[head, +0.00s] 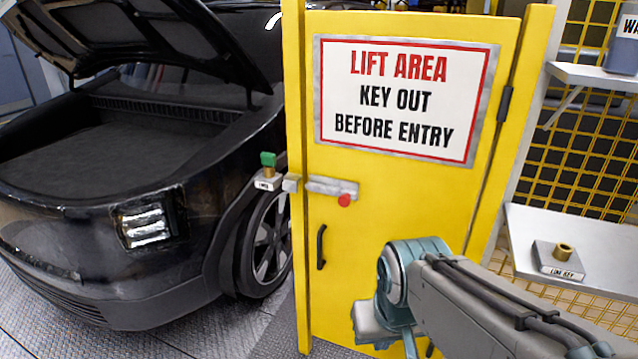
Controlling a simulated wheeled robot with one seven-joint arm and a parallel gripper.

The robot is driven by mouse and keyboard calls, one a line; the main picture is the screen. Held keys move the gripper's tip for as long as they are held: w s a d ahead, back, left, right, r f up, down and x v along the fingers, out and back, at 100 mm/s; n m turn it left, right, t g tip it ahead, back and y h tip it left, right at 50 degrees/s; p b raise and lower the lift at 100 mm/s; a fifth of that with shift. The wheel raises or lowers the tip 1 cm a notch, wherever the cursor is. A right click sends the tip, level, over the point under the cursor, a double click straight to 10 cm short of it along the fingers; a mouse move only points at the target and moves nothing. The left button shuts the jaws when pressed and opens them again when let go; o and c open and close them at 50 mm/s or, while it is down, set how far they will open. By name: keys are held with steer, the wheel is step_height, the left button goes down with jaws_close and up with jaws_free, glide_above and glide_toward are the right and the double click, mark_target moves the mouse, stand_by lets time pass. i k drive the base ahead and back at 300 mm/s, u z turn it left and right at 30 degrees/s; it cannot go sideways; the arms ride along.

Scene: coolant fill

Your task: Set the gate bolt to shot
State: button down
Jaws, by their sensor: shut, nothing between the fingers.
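The yellow gate (400,200) stands closed in its frame, with a "LIFT AREA" sign on it. The gate bolt (325,186) is a grey horizontal bar and housing below the sign. A small grey keeper block (291,183) sits on the left post, just left of the bolt. I cannot tell whether the bolt tip enters it. My gripper (376,325) is low in front of the gate, below and right of the knob and apart from it. It is shut and empty; its fingertips are not clear.
A black handle (321,247) is on the gate below the bolt. A green-topped key piece (268,160) stands on a labelled block left of the post. A dark car (110,220) with raised hood is at left. A shelf (530,225) at right bears a "LINE KEY" block (560,260).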

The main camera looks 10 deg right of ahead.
mark_target(345, 194)
steer(key=z, duration=0.85)
steer(key=i, duration=0.7)
steer(key=u, duration=2.1)
